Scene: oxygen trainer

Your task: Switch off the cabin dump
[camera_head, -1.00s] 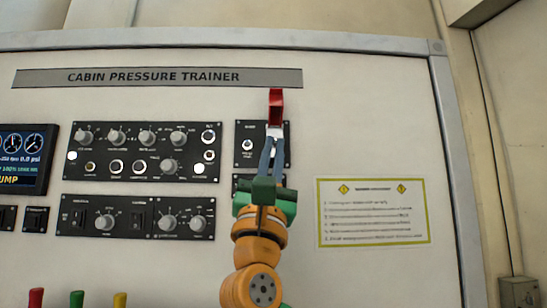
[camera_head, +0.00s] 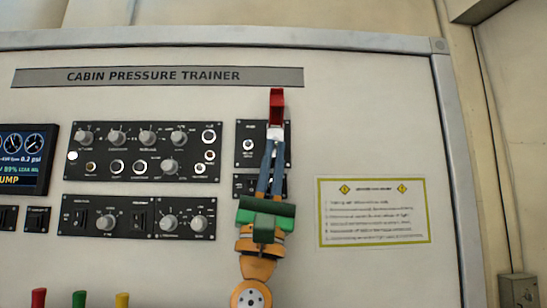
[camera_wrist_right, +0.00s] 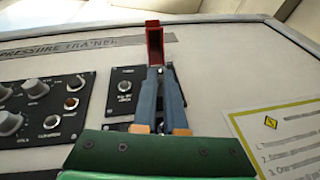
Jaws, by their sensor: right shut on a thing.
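A red switch guard (camera_head: 276,105) stands raised at the top of the small black panel (camera_head: 246,130) right of the large knob panel. It also shows in the wrist view (camera_wrist_right: 154,45). My right gripper (camera_head: 273,142) points up, with its blue-grey fingertips just below the guard, shut on the cabin dump switch. The switch lever is mostly hidden between the fingertips, so its position cannot be told. In the wrist view the fingers (camera_wrist_right: 160,75) converge at the guard's base. The display (camera_head: 22,158) at the left edge shows "UMP" in yellow, cut off by the frame. My left gripper is not in view.
Black panels with several knobs (camera_head: 145,150) and toggles lie left of the gripper. A yellow-edged notice (camera_head: 372,211) is at the right. Red, green and yellow handles (camera_head: 80,299) stand at the lower left.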

